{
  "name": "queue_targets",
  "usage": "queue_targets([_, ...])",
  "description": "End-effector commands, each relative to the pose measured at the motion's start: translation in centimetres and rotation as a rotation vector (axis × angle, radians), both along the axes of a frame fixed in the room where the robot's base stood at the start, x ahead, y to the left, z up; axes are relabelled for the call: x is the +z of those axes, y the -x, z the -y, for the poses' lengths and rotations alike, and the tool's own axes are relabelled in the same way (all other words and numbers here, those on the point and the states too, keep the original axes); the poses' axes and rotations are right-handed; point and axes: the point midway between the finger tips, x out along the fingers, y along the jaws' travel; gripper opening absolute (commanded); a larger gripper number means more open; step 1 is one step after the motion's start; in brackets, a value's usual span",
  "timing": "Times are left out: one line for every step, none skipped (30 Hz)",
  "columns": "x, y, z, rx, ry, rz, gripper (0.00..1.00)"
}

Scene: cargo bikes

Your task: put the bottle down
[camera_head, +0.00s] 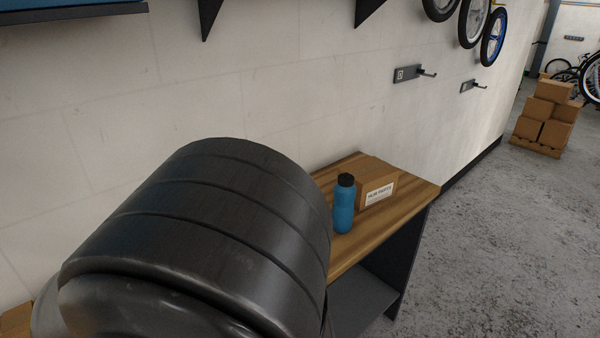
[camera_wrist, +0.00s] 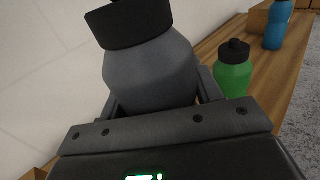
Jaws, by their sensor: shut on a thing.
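In the wrist view a grey bottle (camera_wrist: 150,72) with a black cap is held between the fingers of my gripper (camera_wrist: 158,100). My gripper is shut on it, and the bottle looks slightly tilted in the picture. The wooden bench top (camera_wrist: 262,82) lies beyond and to the right of it. The bottle's base is hidden, so I cannot tell whether it touches the wood. In the head view my own arm covers the gripper and the held bottle. The bench top (camera_head: 372,228) shows there to the right of my arm.
A blue bottle (camera_head: 344,206) with a black cap stands on the bench beside a cardboard box (camera_head: 374,184). A green bottle (camera_wrist: 233,70) stands nearer my gripper in the wrist view. Bare wood shows near the bench's right end. A white wall (camera_head: 270,75) runs behind.

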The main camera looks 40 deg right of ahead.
Motion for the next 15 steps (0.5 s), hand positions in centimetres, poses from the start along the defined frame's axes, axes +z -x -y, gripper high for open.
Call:
queue_targets([0.6,0.0,0.0,0.000,-0.006,0.003,0.35])
queue_targets([0.9,0.0,0.0,0.001,-0.006,0.002,0.35])
queue_targets([1.6,0.0,0.0,0.001,-0.009,0.003,0.35])
queue_targets([2.2,0.0,0.1,0.000,-0.008,0.003,0.35])
queue_targets([2.9,0.0,0.1,0.000,-0.009,0.005,0.35])
queue_targets([3.9,-0.1,0.1,0.001,-0.011,0.006,0.35])
queue_targets([4.8,0.0,0.1,-0.001,-0.011,0.006,0.35])
queue_targets([5.6,0.0,0.1,0.000,-0.011,0.007,0.35])
queue_targets([6.8,0.0,0.1,0.000,-0.011,0.007,0.35])
queue_targets([7.6,0.0,0.1,-0.001,-0.010,0.007,0.35])
queue_targets([8.5,0.0,0.2,-0.001,-0.011,0.008,0.35])
queue_targets([9.6,0.0,0.2,-0.002,-0.009,0.007,0.35])
queue_targets([10.5,0.0,0.2,-0.001,-0.009,0.006,0.35])
queue_targets([11.4,0.0,0.2,-0.001,-0.009,0.007,0.35])
queue_targets([12.5,0.0,0.2,-0.002,-0.009,0.007,0.35])
